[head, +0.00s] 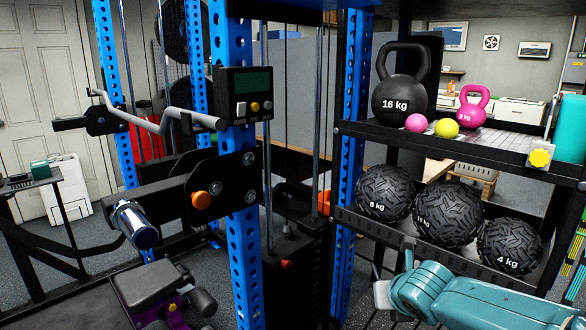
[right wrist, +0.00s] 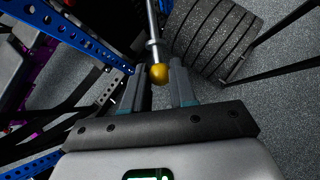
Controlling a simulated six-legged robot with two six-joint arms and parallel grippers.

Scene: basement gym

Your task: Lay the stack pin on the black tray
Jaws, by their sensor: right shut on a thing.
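The stack pin (right wrist: 155,48) shows in the right wrist view as a metal rod with a collar and a gold ball knob. Its knob end lies between the two fingers of my right gripper (right wrist: 160,88), which is shut on it. The rod runs out past the top edge, so its far end is hidden. In the head view my right arm comes in at the lower right; its fingers and the pin cannot be made out there. A dark flat top (head: 18,185) stands at the far left with small things on it; I cannot tell if it is the black tray. My left gripper is out of view.
A blue-posted rack (head: 240,170) with a bar and control box fills the middle. A shelf at right holds kettlebells (head: 402,100) and several black balls (head: 447,213). A padded bench (head: 155,285) stands lower left. A dark ribbed block (right wrist: 215,40) lies beyond my right fingers.

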